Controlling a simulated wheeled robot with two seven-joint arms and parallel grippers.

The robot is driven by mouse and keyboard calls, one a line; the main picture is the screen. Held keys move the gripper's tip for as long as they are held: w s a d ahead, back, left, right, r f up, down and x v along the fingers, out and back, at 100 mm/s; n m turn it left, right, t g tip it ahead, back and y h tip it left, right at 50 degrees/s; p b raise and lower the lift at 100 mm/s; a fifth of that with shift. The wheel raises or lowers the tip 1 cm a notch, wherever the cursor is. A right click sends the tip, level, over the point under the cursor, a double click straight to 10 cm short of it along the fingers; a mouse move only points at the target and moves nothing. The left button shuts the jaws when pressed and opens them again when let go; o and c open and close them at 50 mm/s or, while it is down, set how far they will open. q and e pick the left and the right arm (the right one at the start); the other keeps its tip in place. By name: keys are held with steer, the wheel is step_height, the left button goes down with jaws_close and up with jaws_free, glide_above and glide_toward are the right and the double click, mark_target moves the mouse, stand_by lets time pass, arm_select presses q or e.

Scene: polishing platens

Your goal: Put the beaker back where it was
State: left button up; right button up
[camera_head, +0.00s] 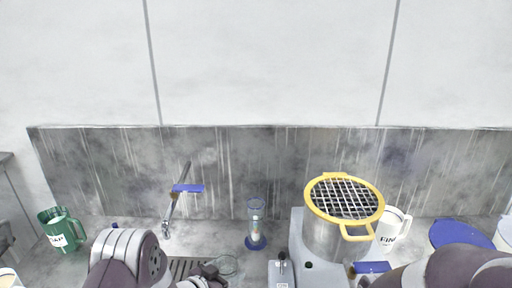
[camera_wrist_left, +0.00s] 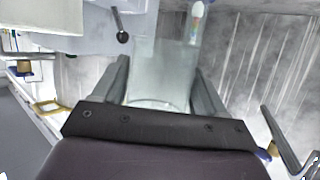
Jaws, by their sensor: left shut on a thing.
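A clear glass beaker (camera_wrist_left: 165,75) stands out between the two fingers of my left gripper (camera_wrist_left: 165,85) in the left wrist view. The fingers are shut on its sides. In the head view my left gripper (camera_head: 210,272) is low at the front, and the beaker (camera_head: 227,264) shows only as a faint clear outline beside it. The surface under the beaker is hard to make out.
A clear cylinder with a blue base (camera_head: 255,240) stands right of the beaker. A metal pot with a yellow rim (camera_head: 335,235) stands on a grey machine (camera_head: 298,240). A green jug (camera_head: 63,230) is at left, a white jug (camera_head: 393,228) at right. A tap (camera_head: 173,210) rises behind a drain grate.

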mark_target(223, 258)
arm_select(q)
step_height(223, 258, up, 9)
steer(key=p, duration=0.3)
steer(key=shift+f, duration=0.2)
arm_select(e)
step_height(223, 258, up, 4)
steer(key=r, duration=0.1)
arm_select(q)
steer(key=shift+w+a+r+n+y+b, duration=0.15)
steer(key=shift+a+r+n+y+b, duration=0.05)
steer(key=shift+a+n+y+b, duration=0.15)
steer(key=s+a+f+n+t+y+b, duration=0.1)
steer(key=s+a+f+n+y+b, duration=0.2)
steer(key=f, duration=0.6)
steer(key=s+a+f+n+t+y+b, duration=0.1)
steer(key=s+a+f+n+y+b, duration=0.2)
steer(key=f, duration=0.6)
steer(key=s+a+y+b, duration=0.1)
steer(key=s+a+b, duration=0.1)
steer(key=s+a, duration=0.1)
steer(key=shift+s+a, duration=0.15)
steer(key=shift+s, duration=0.35)
arm_select(e)
step_height(223, 258, down, 9)
